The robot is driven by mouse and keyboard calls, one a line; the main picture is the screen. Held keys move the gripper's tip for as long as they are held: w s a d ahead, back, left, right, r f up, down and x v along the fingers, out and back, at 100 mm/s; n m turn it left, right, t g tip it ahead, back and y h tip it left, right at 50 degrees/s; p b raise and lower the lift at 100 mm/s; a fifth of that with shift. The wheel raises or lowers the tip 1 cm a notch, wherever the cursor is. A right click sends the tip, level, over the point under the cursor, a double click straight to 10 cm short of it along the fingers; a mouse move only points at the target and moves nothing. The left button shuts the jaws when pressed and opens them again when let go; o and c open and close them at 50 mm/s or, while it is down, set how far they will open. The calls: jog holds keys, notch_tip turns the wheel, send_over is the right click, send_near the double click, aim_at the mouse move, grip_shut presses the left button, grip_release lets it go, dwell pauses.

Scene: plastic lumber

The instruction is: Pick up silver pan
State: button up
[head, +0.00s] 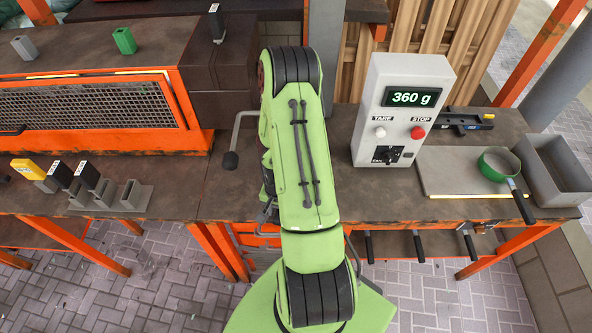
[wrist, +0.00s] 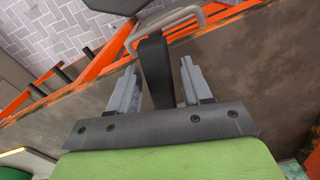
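No silver pan can be made out with certainty. A green pan (head: 499,165) with a dark handle rests on the flat plate of the scale at the right in the head view. My gripper (wrist: 158,72) shows in the wrist view with its two grey fingers apart. A dark flat strip (wrist: 155,70) stands between the fingers, with gaps visible beside it; I cannot tell what it belongs to.
The scale (head: 400,110) reads 360 g. A grey open bin (head: 560,170) stands at the right. A crank with a dark knob (head: 230,160) is just left of my arm. Small grey holders (head: 130,195) sit on the left bench. An orange bench edge (wrist: 110,75) crosses the wrist view.

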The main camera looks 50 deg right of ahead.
grip_shut()
